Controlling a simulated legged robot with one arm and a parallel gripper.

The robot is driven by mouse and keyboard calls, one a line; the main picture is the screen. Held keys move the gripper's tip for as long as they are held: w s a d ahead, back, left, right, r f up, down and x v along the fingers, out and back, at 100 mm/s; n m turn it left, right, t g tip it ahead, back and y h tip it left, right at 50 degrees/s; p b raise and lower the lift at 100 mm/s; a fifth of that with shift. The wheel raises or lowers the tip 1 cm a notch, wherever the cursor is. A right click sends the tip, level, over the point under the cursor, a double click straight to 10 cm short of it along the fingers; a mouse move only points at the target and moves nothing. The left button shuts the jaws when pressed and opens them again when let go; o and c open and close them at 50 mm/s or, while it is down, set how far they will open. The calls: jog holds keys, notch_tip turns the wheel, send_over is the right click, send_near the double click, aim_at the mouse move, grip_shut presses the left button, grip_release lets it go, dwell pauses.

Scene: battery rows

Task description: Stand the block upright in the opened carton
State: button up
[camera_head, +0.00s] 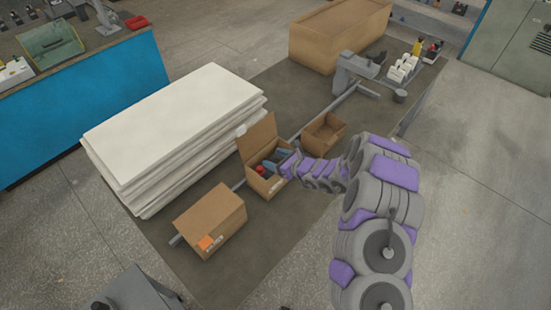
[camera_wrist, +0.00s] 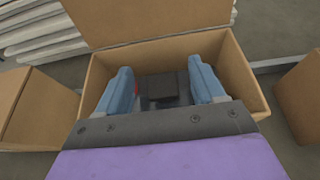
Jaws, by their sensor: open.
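The opened carton (camera_head: 274,187) stands on the dark mat with its lid raised at the back; its inside also shows in the wrist view, below the lid (camera_wrist: 150,20). My gripper (camera_head: 282,160) reaches into the carton from the right. Its two blue fingers (camera_wrist: 162,88) are apart, inside the carton walls. A dark, square-faced block (camera_wrist: 161,86) shows between the fingers, with no clear contact. I cannot tell whether it stands upright. A small red thing (camera_head: 260,170) is in the carton left of my gripper; only a sliver shows in the wrist view. My gripper's base hides the carton's near side.
A closed carton (camera_head: 212,218) is at the lower left and an open, smaller carton (camera_head: 323,134) at the right. A stack of white boards (camera_head: 170,125) lies close behind. A large brown box (camera_head: 340,32) and a grey clamp-like fixture (camera_head: 355,68) stand farther back.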

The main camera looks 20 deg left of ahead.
jog(key=shift+r+p, duration=0.55)
jog(key=shift+r, duration=0.15)
jog(key=v, duration=1.2)
jog(key=shift+p, duration=0.45)
jog(key=shift+f, duration=0.1)
